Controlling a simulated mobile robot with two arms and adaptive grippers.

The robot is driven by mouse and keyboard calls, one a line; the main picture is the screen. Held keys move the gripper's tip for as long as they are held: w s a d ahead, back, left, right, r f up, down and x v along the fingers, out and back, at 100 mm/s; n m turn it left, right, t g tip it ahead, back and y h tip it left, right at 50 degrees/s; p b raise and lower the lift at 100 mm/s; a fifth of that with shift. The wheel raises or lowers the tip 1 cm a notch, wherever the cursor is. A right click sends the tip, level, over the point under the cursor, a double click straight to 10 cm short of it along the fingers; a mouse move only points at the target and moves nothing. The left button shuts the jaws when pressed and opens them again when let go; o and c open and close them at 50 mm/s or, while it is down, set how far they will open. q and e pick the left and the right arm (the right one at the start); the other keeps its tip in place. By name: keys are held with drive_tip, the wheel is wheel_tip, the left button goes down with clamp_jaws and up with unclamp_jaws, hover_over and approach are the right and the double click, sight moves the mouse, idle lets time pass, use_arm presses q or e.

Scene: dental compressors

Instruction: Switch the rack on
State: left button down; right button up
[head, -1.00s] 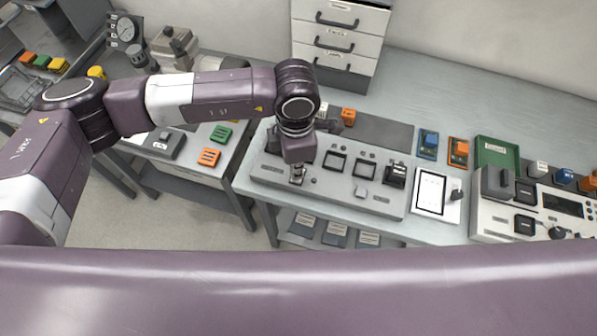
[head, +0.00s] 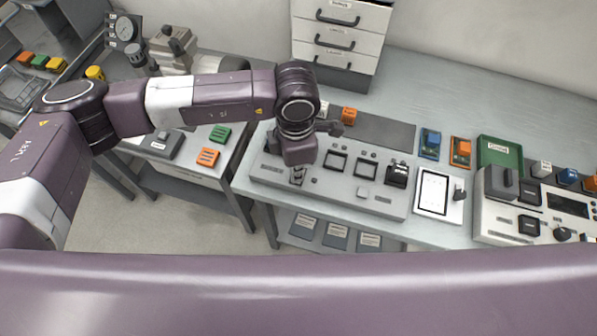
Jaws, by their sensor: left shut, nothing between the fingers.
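A long grey control panel (head: 330,193), which I take to be the rack, lies on the bench in the middle of the head view. It has square black-framed windows, small knobs and a black switch block (head: 397,174) at its right end. My left gripper (head: 298,177) points down over the panel's left part, shut and empty. Its tips are at or just above the panel face; I cannot tell if they touch. The gripper and wrist hide part of the panel's left side. My right gripper is not in view.
A white tablet-like plate (head: 433,192) lies right of the panel, then a second device (head: 500,222) with a display. A green tray (head: 486,151) and small blue and orange blocks sit behind. A drawer unit (head: 340,50) stands at the back. The bench at back right is clear.

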use_arm(q)
drive_tip(key=shift+f, duration=0.3)
drive_tip(key=shift+r, duration=1.15)
drive_tip(key=shift+r+p, duration=0.9)
drive_tip(key=shift+r, duration=1.5)
